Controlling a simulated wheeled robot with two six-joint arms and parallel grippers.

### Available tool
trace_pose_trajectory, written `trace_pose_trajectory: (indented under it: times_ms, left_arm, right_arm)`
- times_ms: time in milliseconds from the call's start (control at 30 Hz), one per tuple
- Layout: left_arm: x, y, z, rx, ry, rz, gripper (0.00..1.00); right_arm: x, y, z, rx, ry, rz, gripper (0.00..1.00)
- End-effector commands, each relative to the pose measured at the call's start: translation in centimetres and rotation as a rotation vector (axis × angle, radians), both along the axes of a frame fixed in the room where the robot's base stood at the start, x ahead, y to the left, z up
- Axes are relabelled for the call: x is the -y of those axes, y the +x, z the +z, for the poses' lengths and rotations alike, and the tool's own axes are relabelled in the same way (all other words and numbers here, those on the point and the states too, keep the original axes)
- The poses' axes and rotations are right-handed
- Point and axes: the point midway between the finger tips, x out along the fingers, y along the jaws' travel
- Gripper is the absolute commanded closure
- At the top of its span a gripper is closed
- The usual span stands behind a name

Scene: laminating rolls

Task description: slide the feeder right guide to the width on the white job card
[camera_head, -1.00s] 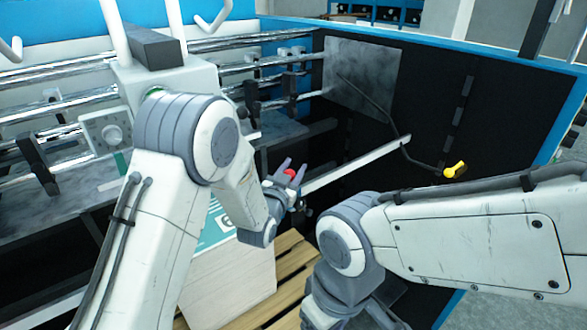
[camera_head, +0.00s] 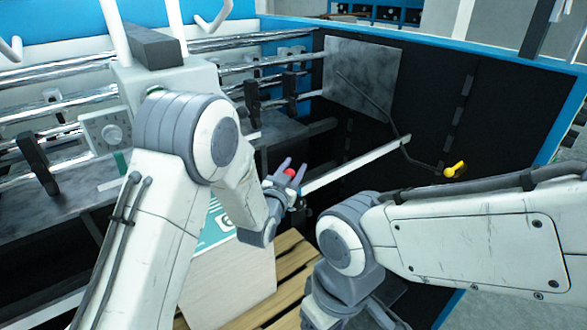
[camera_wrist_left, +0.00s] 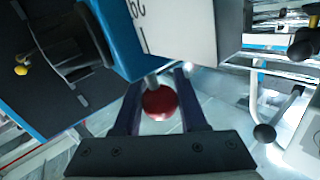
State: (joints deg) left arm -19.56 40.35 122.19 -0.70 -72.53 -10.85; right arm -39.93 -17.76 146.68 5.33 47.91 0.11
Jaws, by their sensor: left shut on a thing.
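My left gripper (camera_head: 283,172) is shut on a red ball knob (camera_head: 289,173), above the right side of the white and teal stack. In the left wrist view the red knob (camera_wrist_left: 159,102) sits between the two dark fingers, on a short grey stem. I cannot tell which part is the right guide; the stem goes up behind a blue part (camera_wrist_left: 128,40). A white panel with dark letters (camera_wrist_left: 180,28) shows at the top there, cut off. I cannot tell whether it is the job card. My right arm shows, but its gripper is out of view.
A long pale bar (camera_head: 357,164) runs to the upper right of the knob. A yellow-handled crank (camera_head: 455,169) is on the dark side panel. The stack (camera_head: 232,285) stands on a wooden pallet (camera_head: 285,262). Chrome rollers (camera_head: 225,43) lie behind my left arm.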

Motion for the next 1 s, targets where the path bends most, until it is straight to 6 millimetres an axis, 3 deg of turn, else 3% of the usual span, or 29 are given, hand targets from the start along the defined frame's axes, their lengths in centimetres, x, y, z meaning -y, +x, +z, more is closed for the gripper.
trace_pose_trajectory:
  times_ms: [467, 767, 1000]
  left_arm:
    - [0.1, 0.0, 0.0, 0.001, 0.000, -0.002, 1.00]
    - [1.6, 1.1, -0.2, 0.006, -0.001, -0.003, 1.00]
    - [1.7, 1.2, 0.0, 0.001, 0.000, -0.002, 1.00]
  right_arm:
    - [0.0, 0.0, 0.0, 0.000, 0.000, 0.000, 0.31]
    - [0.0, 0.0, -2.3, 0.000, 0.000, 0.000, 0.31]
    - [0.0, 0.0, -2.0, 0.000, 0.000, 0.000, 0.31]
